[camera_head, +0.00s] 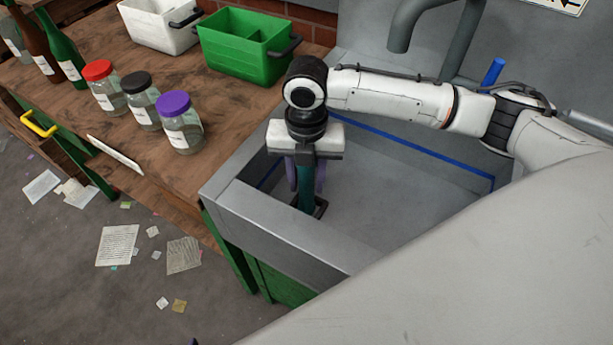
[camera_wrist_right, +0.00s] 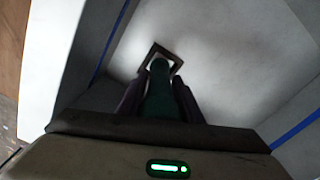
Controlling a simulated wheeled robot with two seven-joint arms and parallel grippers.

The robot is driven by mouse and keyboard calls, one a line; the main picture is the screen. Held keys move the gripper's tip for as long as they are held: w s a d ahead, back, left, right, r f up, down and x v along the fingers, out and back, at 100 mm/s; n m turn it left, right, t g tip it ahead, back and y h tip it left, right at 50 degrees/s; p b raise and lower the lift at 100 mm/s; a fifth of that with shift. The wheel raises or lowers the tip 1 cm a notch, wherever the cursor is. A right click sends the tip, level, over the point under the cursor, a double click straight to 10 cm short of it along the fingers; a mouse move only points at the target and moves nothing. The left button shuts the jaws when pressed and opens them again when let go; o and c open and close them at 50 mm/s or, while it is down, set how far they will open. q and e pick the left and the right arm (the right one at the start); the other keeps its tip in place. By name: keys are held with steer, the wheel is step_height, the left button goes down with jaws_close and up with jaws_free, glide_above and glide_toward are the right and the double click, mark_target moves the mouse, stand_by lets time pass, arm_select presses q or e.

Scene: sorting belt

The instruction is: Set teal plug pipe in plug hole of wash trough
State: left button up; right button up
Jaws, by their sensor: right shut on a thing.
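The teal plug pipe (camera_head: 305,190) is upright inside the grey wash trough (camera_head: 400,190), between the purple-grey fingers of my right gripper (camera_head: 306,182). My right gripper points straight down and is shut on the pipe. The plug hole (camera_head: 322,209), with a dark square frame, shows at the pipe's lower end on the trough floor. In the right wrist view the pipe (camera_wrist_right: 160,95) has its tip over the dark square frame (camera_wrist_right: 176,62). I cannot tell whether the tip is inside the hole or just above it. My left gripper is not in view.
The trough's near wall (camera_head: 280,225) stands close to the gripper. A grey tap (camera_head: 405,25) hangs over the back. On the wooden bench at left are a green bin (camera_head: 235,50), a white bin (camera_head: 150,25), several lidded jars (camera_head: 180,125) and bottles.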

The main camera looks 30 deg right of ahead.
steer(key=shift+f, duration=0.15)
steer(key=o, duration=1)
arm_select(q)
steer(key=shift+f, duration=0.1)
arm_select(e)
step_height(320, 180, up, 3)
steer(key=shift+w+r, duration=0.1)
steer(key=shift+r, duration=0.05)
step_height(320, 180, up, 7)
steer(key=shift+p, duration=0.45)
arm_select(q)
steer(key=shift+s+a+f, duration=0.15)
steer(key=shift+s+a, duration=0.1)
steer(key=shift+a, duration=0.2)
